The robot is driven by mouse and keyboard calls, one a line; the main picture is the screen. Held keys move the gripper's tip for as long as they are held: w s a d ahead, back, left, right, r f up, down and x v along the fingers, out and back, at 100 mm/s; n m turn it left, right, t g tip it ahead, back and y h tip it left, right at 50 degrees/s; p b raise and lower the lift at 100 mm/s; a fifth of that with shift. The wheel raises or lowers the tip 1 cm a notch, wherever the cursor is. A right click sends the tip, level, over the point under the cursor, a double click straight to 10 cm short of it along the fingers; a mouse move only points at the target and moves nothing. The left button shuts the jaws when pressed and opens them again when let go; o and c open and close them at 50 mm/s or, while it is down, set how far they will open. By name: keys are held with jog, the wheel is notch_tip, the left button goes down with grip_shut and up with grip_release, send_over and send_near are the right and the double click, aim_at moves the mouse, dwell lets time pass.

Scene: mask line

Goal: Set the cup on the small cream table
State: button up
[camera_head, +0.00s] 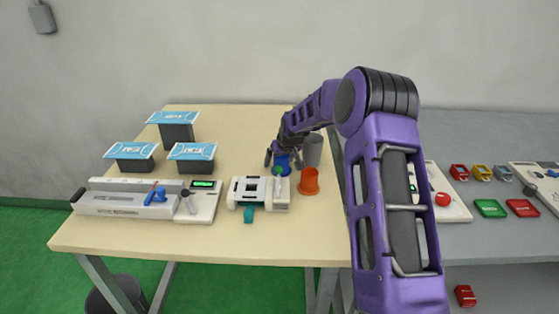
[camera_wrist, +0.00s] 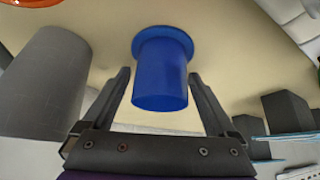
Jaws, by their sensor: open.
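A blue cup (camera_head: 284,164) stands on the cream table (camera_head: 260,232), left of the grey cylinder; my arm partly covers it in the head view. In the wrist view the blue cup (camera_wrist: 160,75) has a wide flange at one end, and this body sits between my two fingers. My gripper (camera_head: 283,155) is around the cup at the table's middle right. In the wrist view my gripper (camera_wrist: 160,85) is open, with gaps between each finger and the cup. An orange cup (camera_head: 308,181) stands nearer the front.
A grey cylinder (camera_head: 312,150) stands close beside my gripper. A white machine (camera_head: 258,192) is in front of the blue cup. A long white device (camera_head: 135,199) and several dark boxes with blue-and-white tops (camera_head: 192,152) are left. A grey bench (camera_head: 480,240) with small trays is right.

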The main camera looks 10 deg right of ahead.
jog(key=v, duration=1.2)
jog(key=shift+p, duration=0.4)
jog(key=shift+r, duration=0.15)
